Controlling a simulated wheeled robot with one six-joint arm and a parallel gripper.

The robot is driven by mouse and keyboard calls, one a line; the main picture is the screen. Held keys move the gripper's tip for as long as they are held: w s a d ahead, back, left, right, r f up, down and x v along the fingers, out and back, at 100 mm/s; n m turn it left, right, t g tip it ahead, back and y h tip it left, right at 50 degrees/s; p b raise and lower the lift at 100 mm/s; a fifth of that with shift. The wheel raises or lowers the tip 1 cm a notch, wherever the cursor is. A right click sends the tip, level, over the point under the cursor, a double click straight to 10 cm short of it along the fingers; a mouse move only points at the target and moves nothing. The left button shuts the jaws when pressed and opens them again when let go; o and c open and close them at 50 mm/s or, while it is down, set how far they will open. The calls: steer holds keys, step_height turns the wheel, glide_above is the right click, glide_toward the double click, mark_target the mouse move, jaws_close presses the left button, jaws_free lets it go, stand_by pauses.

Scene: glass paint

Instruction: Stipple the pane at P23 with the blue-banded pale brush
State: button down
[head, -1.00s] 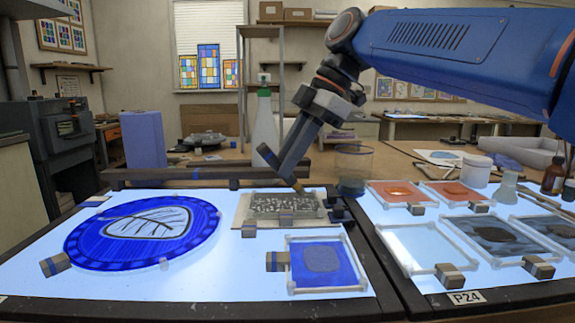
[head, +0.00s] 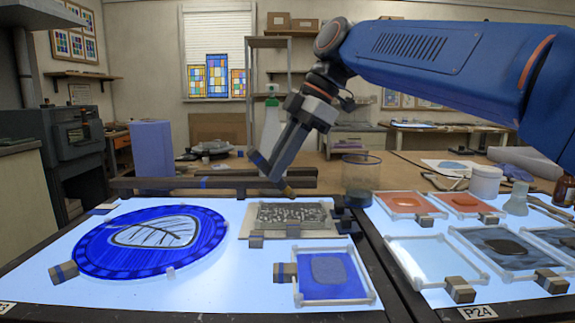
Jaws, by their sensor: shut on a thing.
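A round blue pane (head: 95,255) with a pale leaf and dark veins lies on the left light table (head: 185,297). A label (head: 6,308) at that table's front left corner is cut off by the picture edge; only a 3 reads clearly. My gripper (head: 271,171) points down above the back of this table, behind a grey speckled plate (head: 292,214). It is shut on a slim tool with a brownish tip (head: 288,191), seemingly the brush. The fingers hide most of it, and I cannot make out its band. The tip appears clear of the panes.
A framed blue pane (head: 330,291) lies at the left table's front right. The right table, marked P24 (head: 478,312), holds several framed panes. Small blocks stand beside panes. A dark rail (head: 200,183), a spray bottle (head: 271,125) and a glass jar (head: 360,172) stand behind.

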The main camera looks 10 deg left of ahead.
steer(key=shift+w+a, duration=0.2)
steer(key=shift+a, duration=0.75)
steer(key=shift+w+a, duration=0.15)
steer(key=shift+a, duration=0.8)
steer(key=shift+f, duration=0.15)
steer(key=shift+f, duration=0.65)
steer(key=shift+f, duration=0.3)
step_height(320, 180, up, 2)
steer(key=shift+r, duration=0.15)
stand_by(0.3)
